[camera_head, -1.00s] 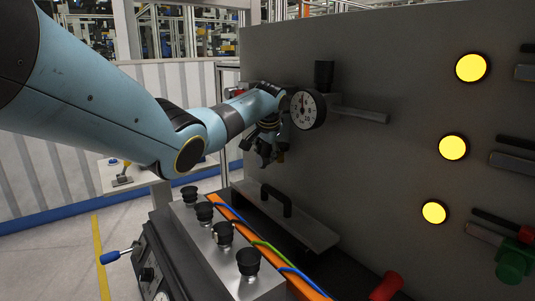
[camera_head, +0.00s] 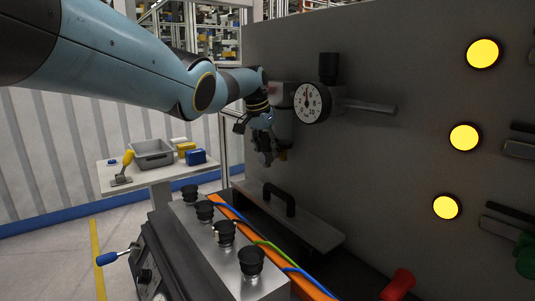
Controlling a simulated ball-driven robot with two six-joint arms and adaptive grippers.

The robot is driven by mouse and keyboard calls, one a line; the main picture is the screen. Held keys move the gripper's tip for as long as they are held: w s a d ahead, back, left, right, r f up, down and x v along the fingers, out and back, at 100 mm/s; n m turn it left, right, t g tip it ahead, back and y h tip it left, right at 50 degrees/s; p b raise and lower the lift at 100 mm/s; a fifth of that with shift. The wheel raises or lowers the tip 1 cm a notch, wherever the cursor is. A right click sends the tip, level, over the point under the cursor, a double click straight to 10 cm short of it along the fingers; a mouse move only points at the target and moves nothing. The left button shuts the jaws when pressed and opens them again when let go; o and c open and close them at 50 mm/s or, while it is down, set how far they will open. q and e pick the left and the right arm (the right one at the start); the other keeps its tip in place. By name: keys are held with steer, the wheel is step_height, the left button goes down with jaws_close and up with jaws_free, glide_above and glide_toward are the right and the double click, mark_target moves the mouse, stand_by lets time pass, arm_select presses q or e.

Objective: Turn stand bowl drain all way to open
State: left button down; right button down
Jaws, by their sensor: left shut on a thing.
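The stand's grey bowl (camera_head: 282,125) hangs on the dark upright panel, behind and left of a round white gauge (camera_head: 311,102). Its drain is at the bowl's lower end, mostly hidden by my left gripper (camera_head: 266,156); a small yellowish bit shows beside the fingers. My left gripper points down just below and left of the bowl and is shut on the drain. How far the drain is turned cannot be seen. My right gripper is not in view.
A metal shelf with a black handle (camera_head: 279,197) juts out below the bowl. Several black knobs (camera_head: 224,231) and coloured cables line the console in front. A side table holds a grey bin (camera_head: 152,153). Yellow lamps (camera_head: 464,137) and a red handle (camera_head: 398,284) are at the right.

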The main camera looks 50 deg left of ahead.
arm_select(q)
steer(key=shift+d+f, duration=0.1)
steer(key=shift+d, duration=0.1)
steer(key=c, duration=1)
jaws_free()
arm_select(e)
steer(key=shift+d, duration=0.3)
arm_select(q)
steer(key=shift+a+r, duration=0.1)
steer(key=shift+r, duration=0.1)
steer(key=shift+s+r, duration=0.1)
steer(key=shift+r, duration=0.2)
steer(key=v, duration=1.1)
steer(key=shift+s, duration=0.1)
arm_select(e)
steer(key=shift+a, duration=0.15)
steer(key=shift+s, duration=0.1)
